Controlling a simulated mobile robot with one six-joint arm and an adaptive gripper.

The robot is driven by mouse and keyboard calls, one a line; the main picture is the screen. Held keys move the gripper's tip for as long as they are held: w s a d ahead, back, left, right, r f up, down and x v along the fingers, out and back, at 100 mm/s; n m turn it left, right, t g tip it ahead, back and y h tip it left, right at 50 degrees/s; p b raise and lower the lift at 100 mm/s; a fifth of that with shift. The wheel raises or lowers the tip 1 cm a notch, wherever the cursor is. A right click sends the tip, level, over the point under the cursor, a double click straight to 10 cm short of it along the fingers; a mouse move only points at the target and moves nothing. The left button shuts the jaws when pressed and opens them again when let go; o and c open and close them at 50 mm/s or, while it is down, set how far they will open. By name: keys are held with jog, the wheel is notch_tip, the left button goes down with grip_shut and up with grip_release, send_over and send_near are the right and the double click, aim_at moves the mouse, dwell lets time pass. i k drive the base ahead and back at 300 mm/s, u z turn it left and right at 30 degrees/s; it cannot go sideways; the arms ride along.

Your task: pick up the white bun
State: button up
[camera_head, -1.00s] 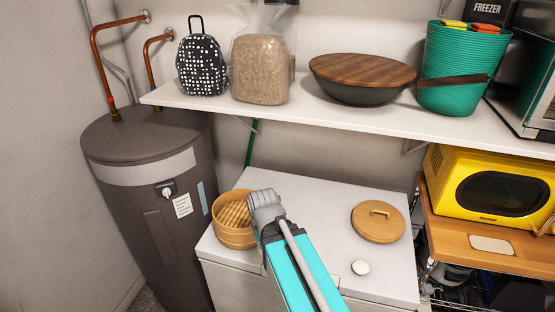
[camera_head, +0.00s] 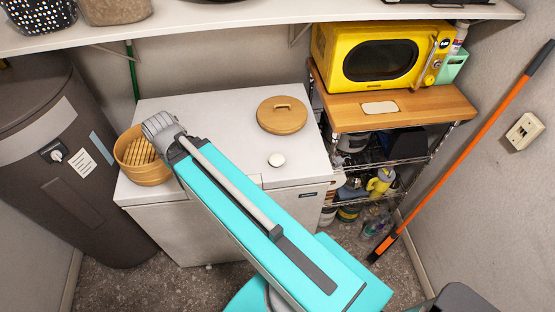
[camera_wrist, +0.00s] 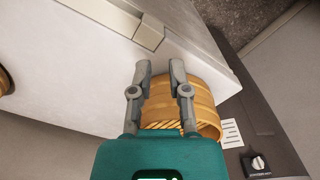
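The white bun (camera_head: 276,160) is a small round white thing. It lies alone on the white chest top (camera_head: 225,110), in front of the round wooden lid (camera_head: 282,115). My gripper (camera_head: 160,125) is to the left of the bun, well apart from it, above and beside the bamboo steamer basket (camera_head: 146,160). In the wrist view, my gripper (camera_wrist: 160,68) has its two fingers apart with nothing between them. The basket (camera_wrist: 205,100) shows beneath and beside the fingers there. The bun is not in the wrist view.
A dark water heater (camera_head: 55,150) stands left of the chest. A shelf (camera_head: 210,25) overhangs the chest at the back. A yellow microwave (camera_head: 370,55) sits on a wooden-topped rack (camera_head: 440,108) at right. The chest top around the bun is mostly clear.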

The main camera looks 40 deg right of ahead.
aim_at(276, 160)
jog(key=u, duration=0.3)
jog(key=k, duration=1.15)
jog(key=u, duration=0.15)
